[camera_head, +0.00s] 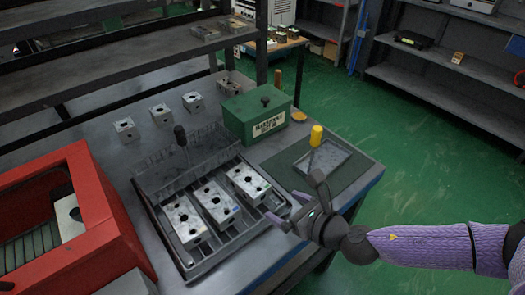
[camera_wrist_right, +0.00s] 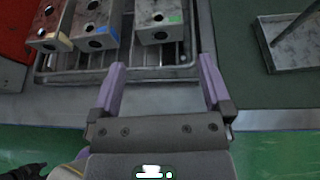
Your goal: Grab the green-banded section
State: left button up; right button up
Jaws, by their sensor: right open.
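The green-banded block (camera_head: 246,182) is the rightmost of three grey metal valve blocks in the slotted tray (camera_head: 190,268). Its green mark shows on the near end in the right wrist view (camera_wrist_right: 158,28). The middle block (camera_head: 214,203) has a blue mark and the left block (camera_head: 184,221) a yellow-orange one. My right gripper (camera_head: 294,199) is open and empty, just to the right of the green-banded block in the head view. In the right wrist view its fingers (camera_wrist_right: 162,66) point toward that block's near end, with a gap between. My left gripper is not in view.
A red open housing (camera_head: 92,190) stands at the left. A green box (camera_head: 257,112) stands behind the tray. A small tray with a yellow-handled tool (camera_head: 316,136) lies on the right of the bench. Several loose blocks (camera_head: 162,113) sit at the back.

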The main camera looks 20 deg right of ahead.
aim_at(263, 193)
jog(key=b+x, duration=0.1)
jog(key=x, duration=0.2)
jog(key=b+x, duration=0.1)
jog(key=x, duration=0.5)
jog(key=shift+w+a+r+b, duration=0.2)
jog(key=shift+w+b, duration=0.05)
jog(key=shift+b, duration=0.15)
jog(key=shift+w, duration=0.1)
jog(key=shift+r, duration=0.1)
jog(key=c, duration=0.8)
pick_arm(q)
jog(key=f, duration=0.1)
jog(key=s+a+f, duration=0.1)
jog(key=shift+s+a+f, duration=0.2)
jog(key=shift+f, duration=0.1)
pick_arm(e)
grip_shut()
